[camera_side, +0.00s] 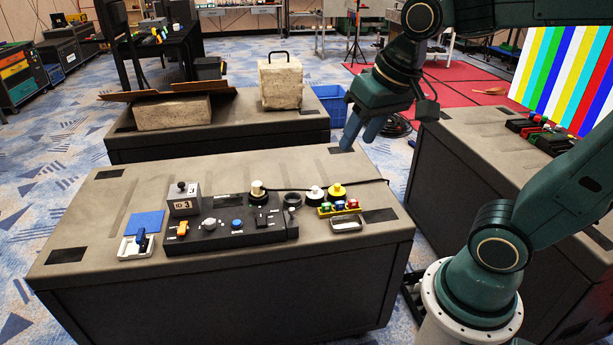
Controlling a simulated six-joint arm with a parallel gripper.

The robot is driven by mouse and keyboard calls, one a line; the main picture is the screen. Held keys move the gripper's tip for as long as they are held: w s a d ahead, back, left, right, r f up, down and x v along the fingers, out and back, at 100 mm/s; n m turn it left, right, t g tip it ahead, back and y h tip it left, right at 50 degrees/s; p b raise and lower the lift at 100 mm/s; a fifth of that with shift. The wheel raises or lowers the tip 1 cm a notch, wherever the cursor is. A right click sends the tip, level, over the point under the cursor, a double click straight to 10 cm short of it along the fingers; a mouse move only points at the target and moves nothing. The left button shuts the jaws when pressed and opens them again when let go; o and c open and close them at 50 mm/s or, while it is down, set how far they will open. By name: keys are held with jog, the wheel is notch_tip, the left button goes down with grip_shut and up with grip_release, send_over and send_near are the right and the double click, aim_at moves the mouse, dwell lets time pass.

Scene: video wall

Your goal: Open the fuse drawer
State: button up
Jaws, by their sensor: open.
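A black control panel (215,240) lies on the near grey bench (330,262). It carries an orange switch (182,229), a grey knob (209,225), a blue button (237,225) and small black parts at its right. I cannot tell for certain which part is the fuse drawer, and no drawer shows clearly pulled out. My gripper (361,134) hangs above the bench's back right edge, fingers pointing down, open with nothing between them. It is apart from the panel, behind and to the right of it.
A grey box marked 3 (184,199) stands behind the panel. A white tray (136,246) with a blue-handled item is left.

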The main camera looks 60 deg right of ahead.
jog(key=w+d+f+m+g, duration=0.1)
jog(key=w+d+f+m, duration=0.2)
jog(key=w, duration=0.6)
jog(key=m+g, duration=0.3)
jog(key=m, duration=0.8)
send_over(292, 209)
notch_tip(292, 209, down, 17)
jog(key=shift+w, duration=0.1)
notch_tip(292, 209, down, 14)
jog(key=shift+r, duration=0.15)
jog(key=shift+c, duration=0.2)
grip_shut()
